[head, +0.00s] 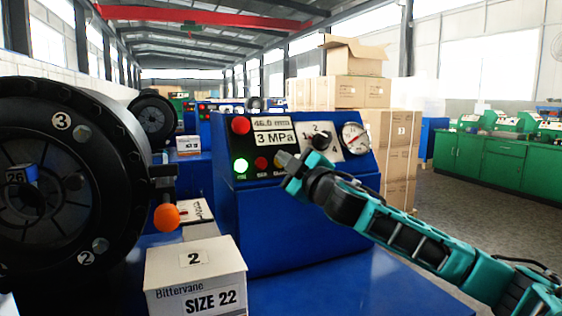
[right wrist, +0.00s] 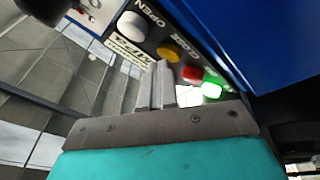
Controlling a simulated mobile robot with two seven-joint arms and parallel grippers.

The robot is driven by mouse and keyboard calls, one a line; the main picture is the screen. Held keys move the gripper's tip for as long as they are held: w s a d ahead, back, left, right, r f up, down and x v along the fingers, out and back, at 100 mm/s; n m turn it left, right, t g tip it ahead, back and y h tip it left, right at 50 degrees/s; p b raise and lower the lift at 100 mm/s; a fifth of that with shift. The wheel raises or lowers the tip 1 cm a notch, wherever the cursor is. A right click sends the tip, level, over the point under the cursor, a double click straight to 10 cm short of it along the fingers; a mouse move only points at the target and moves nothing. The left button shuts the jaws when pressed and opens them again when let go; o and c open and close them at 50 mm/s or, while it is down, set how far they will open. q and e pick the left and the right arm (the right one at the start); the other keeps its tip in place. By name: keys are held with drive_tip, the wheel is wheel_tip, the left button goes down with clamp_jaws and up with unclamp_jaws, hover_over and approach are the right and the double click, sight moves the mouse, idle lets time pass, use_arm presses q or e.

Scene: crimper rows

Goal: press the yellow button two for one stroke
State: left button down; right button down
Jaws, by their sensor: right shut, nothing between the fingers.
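The blue control box (head: 270,222) stands in the middle of the head view, its panel facing me. The yellow button (right wrist: 168,52) shows clearly in the right wrist view, between a white knob (right wrist: 132,25) and a red button (right wrist: 192,74); in the head view it is largely hidden by my gripper. My right gripper (head: 285,158) is shut and empty, its fingertips at the panel beside the red button. In the right wrist view the fingertips (right wrist: 163,66) point just below the yellow button; I cannot tell whether they touch it. My left gripper is not in view.
A lit green button (head: 240,165) and a larger red button (head: 241,125) sit on the panel's left. A pressure gauge (head: 355,138) is at its right. A black crimper head (head: 115,165) with an orange ball (head: 166,217) and a white box (head: 195,277) stand left.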

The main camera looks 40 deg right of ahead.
drive_tip(key=shift+s, duration=0.1)
drive_tip(key=shift+s+a+r, duration=0.2)
drive_tip(key=shift+s+r, duration=0.25)
drive_tip(key=shift+s, duration=0.1)
drive_tip(key=s+r, duration=0.1)
drive_tip(key=s+a+r+b, duration=0.1)
drive_tip(key=s, duration=0.2)
drive_tip(key=shift+a+r+b, duration=0.15)
drive_tip(key=shift+r+b, duration=0.25)
idle(1.1)
